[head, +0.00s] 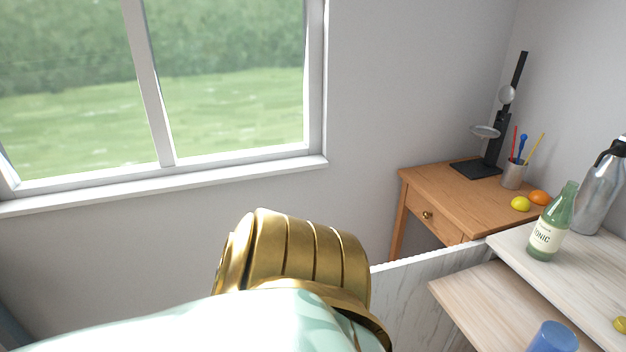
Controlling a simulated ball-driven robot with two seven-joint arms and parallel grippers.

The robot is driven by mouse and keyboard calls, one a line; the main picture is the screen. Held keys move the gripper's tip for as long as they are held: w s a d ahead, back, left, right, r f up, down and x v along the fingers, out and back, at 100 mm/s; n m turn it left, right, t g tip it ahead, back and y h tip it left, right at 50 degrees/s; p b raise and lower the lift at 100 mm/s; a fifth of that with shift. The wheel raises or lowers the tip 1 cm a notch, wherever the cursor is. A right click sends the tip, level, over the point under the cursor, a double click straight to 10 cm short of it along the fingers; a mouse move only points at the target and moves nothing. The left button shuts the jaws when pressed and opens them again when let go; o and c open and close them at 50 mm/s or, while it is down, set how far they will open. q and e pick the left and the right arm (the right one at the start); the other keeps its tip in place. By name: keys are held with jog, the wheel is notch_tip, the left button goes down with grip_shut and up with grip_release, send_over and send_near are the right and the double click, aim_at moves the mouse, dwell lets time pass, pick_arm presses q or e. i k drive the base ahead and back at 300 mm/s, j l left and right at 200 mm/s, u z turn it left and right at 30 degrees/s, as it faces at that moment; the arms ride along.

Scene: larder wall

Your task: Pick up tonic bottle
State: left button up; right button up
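The tonic bottle (549,229) is green glass with a pale label reading TONIC. It stands upright near the left end of a pale wooden shelf (508,247) at the right of the head view. Nothing is touching it except the shelf under it. Neither of my grippers shows in the head view. A gold and pale green part, which seems to be my own arm or body, fills the bottom middle, well to the left of the bottle.
A silver jug (598,190) stands just right of the bottle. Below is a lower shelf (470,296) and a blue cup (553,338). Behind, a wooden desk (450,197) holds a lemon (520,204), an orange (539,197), a pen cup (512,174) and a black stand (492,150).

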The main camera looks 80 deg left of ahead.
aim_at(550, 230)
jog(key=u, duration=1.3)
